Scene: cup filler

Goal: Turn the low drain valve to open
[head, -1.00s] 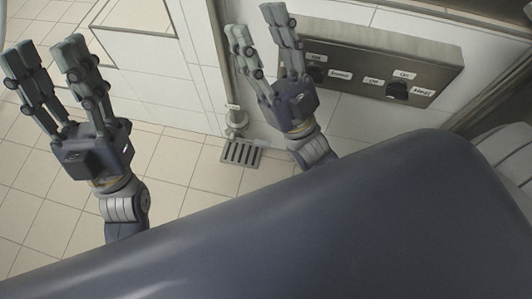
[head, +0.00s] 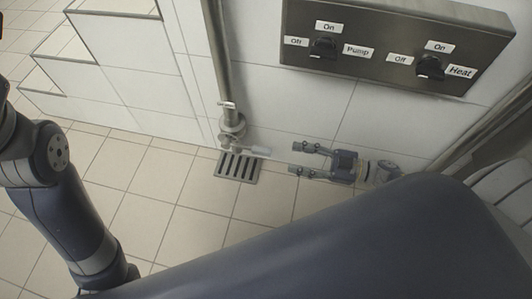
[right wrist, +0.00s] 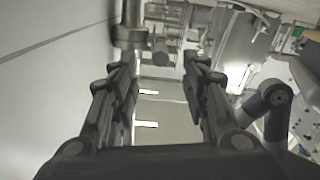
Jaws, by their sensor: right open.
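The low drain valve (head: 232,126) sits at the foot of a vertical metal pipe by the white wall. A pale lever (head: 255,151) sticks out from it to the right, just above the floor drain grate. My right gripper (head: 294,158) is low by the wall, right of the lever, its fingers pointing left at it. It is open, with a visible gap between its fingertips and the lever. In the right wrist view both fingers (right wrist: 160,72) are spread, and metal fittings (right wrist: 130,36) show beyond them. In the head view my left arm shows at the left edge; its gripper is out of frame.
A metal panel (head: 380,70) with labelled Pump and Heat knobs is on the wall above my right gripper. The slotted drain grate (head: 238,172) lies under the valve. Tiled steps (head: 100,45) are at the upper left. Tiled floor (head: 160,215) is clear in front.

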